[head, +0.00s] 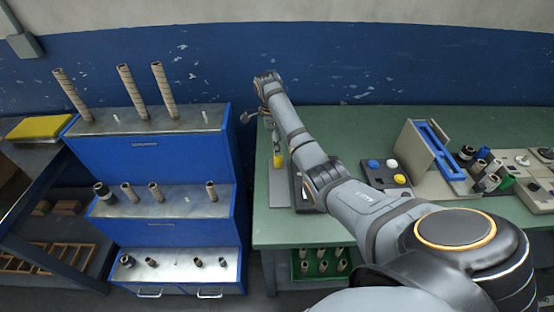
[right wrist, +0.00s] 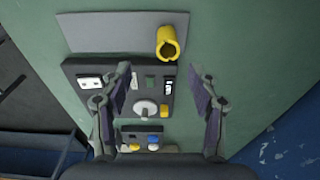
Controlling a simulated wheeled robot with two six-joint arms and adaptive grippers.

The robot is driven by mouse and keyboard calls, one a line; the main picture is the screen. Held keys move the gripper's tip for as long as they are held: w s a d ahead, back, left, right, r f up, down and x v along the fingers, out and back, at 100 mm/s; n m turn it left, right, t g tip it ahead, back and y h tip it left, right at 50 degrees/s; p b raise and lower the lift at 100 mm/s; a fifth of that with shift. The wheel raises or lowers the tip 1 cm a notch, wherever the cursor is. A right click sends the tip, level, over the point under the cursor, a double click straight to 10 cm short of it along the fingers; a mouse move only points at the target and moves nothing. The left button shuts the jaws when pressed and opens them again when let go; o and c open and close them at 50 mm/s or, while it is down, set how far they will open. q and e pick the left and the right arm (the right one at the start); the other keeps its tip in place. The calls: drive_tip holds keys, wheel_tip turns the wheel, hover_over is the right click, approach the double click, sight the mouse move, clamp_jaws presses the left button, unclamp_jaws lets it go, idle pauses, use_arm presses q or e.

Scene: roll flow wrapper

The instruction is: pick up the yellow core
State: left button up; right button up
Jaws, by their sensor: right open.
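The yellow core (right wrist: 167,42) is a short hollow yellow tube at the edge of a grey plate in the right wrist view. In the head view the yellow core (head: 278,161) shows near the left end of the green table. My right gripper (right wrist: 160,78) is open and empty, with its fingers spread. The core lies beyond the fingertips in the wrist view, apart from them and a little right of the middle. In the head view my right gripper (head: 258,115) is above the table's far left corner. My left gripper is not in view.
A dark panel with knobs (right wrist: 80,68) lies beside the grey plate (right wrist: 105,35). A blue stepped rack (head: 160,160) with upright tubes stands left of the table. The back of the green table (head: 350,125) is clear.

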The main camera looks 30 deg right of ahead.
sight(278, 159)
wheel_tip(278, 159, down, 3)
drive_tip(key=shift+d+f, duration=0.15)
drive_tip(key=shift+f, duration=0.05)
drive_tip(key=shift+w+d+f, duration=0.1)
drive_tip(key=shift+w+f, duration=0.1)
drive_tip(key=shift+f, duration=1)
drive_tip(key=f, duration=0.3)
drive_tip(key=shift+w+d+f+p, duration=0.2)
drive_tip(key=shift+f+p, duration=0.1)
drive_tip(key=shift+f, duration=0.2)
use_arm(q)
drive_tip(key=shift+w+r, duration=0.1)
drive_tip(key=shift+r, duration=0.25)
use_arm(e)
drive_tip(key=c, duration=0.9)
